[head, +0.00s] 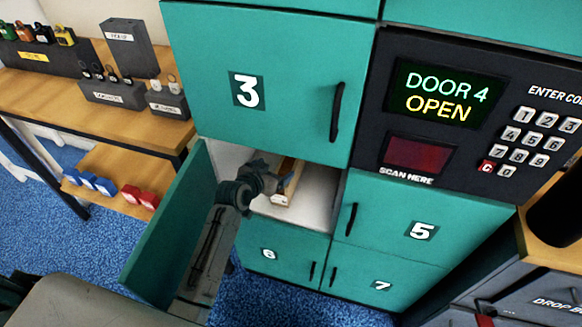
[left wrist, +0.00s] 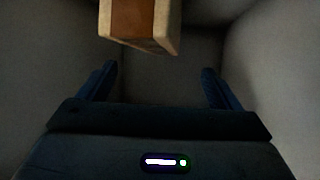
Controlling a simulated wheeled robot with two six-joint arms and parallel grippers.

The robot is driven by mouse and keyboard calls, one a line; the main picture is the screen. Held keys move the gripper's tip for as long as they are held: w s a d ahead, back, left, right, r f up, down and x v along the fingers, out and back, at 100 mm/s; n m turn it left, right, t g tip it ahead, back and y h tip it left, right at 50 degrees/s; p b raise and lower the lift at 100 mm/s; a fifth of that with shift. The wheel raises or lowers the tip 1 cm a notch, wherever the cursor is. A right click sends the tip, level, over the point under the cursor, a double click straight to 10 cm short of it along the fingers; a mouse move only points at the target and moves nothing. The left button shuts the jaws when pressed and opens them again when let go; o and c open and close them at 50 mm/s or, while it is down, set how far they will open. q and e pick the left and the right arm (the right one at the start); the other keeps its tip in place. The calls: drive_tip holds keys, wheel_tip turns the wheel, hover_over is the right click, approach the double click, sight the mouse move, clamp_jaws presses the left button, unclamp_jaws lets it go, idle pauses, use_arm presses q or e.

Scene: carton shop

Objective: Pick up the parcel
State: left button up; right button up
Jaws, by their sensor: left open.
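The parcel (head: 287,197) is a small pale box with a brown face, lying inside the open locker compartment (head: 316,205) below door 3. My left gripper (head: 281,180) reaches into this compartment at the parcel and covers part of it in the head view. In the left wrist view the parcel (left wrist: 141,22) is at the top, cut off by the frame edge. The two open fingers of my left gripper (left wrist: 158,86) stand apart below it in that picture, with nothing between them. My right gripper is not in view.
The open door (head: 165,235) swings out to the left of my arm. Shut doors 3 (head: 290,60), 5 (head: 385,222), 6 (head: 285,247) and 7 (head: 370,290) surround the compartment. The keypad panel's screen (head: 445,95) reads "DOOR 4 OPEN". A wooden shelf (head: 60,95) stands left.

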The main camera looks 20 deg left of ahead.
sight(288, 163)
use_arm(q)
drive_tip(key=shift+x, duration=0.9)
drive_tip(key=shift+w+d, duration=0.1)
drive_tip(key=shift+w, duration=0.15)
drive_tip(key=x, duration=0.2)
drive_tip(key=p+x, duration=0.1)
drive_tip(key=x, duration=0.1)
drive_tip(key=shift+w+d+f, duration=0.15)
drive_tip(key=shift+w+d, duration=0.1)
drive_tip(key=shift+d, duration=0.25)
drive_tip(key=shift+w+f, duration=0.2)
drive_tip(key=shift+w, duration=0.05)
drive_tip(key=shift+c, duration=0.3)
drive_tip(key=shift+s, duration=0.1)
drive_tip(key=c, duration=1.4)
clamp_jaws()
drive_tip(key=shift+r, duration=0.15)
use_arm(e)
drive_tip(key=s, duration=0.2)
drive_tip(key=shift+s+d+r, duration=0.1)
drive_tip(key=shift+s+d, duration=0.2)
